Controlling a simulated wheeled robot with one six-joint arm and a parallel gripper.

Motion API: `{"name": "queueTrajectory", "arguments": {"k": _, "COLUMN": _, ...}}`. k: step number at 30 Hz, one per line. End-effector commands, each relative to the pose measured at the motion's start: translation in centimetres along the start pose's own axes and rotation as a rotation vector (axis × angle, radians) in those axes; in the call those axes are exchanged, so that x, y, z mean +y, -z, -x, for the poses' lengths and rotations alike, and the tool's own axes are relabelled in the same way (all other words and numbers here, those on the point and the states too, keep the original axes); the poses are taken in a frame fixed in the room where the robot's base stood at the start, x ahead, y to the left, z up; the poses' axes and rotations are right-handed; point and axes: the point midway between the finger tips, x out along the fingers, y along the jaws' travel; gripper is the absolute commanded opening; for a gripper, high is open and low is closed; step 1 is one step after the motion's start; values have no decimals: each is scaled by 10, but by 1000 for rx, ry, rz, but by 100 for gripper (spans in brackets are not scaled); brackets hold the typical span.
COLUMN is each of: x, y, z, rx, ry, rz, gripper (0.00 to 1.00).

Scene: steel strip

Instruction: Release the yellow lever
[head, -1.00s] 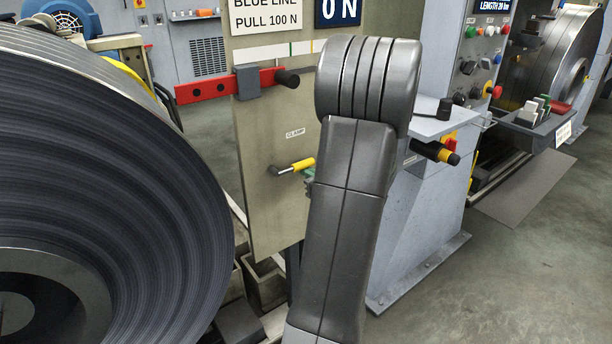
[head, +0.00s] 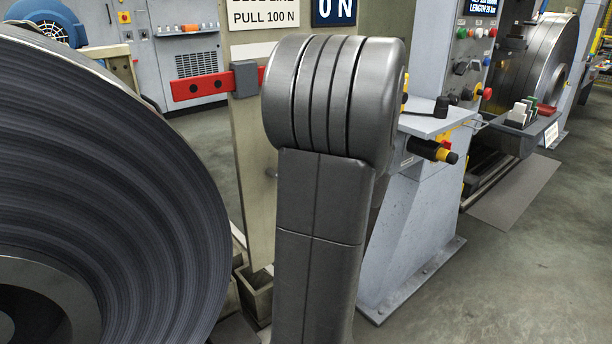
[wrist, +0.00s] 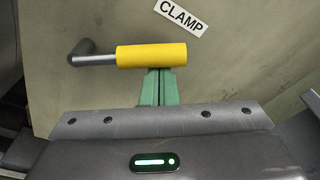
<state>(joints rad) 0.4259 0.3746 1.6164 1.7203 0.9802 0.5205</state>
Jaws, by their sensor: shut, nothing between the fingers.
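The yellow lever (wrist: 152,56) shows in the wrist view as a yellow grip on a grey bent rod, on a beige panel just below and left of the CLAMP label (wrist: 182,16). The lever lies about level in that picture, its bent end at the left. My gripper (wrist: 160,72) has its green fingers shut together with nothing between them. The fingertips are right at the lower edge of the yellow grip; I cannot tell whether they touch it. In the head view my arm hides the lever and the gripper.
A large steel coil (head: 130,190) fills the left of the head view. A red bar (head: 200,87) crosses the panel's upper part. Right of my arm stands a grey machine column (head: 400,220) with a black and yellow handle (head: 432,150).

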Motion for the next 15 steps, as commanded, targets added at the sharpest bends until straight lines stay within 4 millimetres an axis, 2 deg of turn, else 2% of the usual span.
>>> {"name": "queueTrajectory", "arguments": {"k": 15, "x": 1, "y": -41, "z": 6, "rx": -2, "ry": 68, "rz": 476, "gripper": 0}}
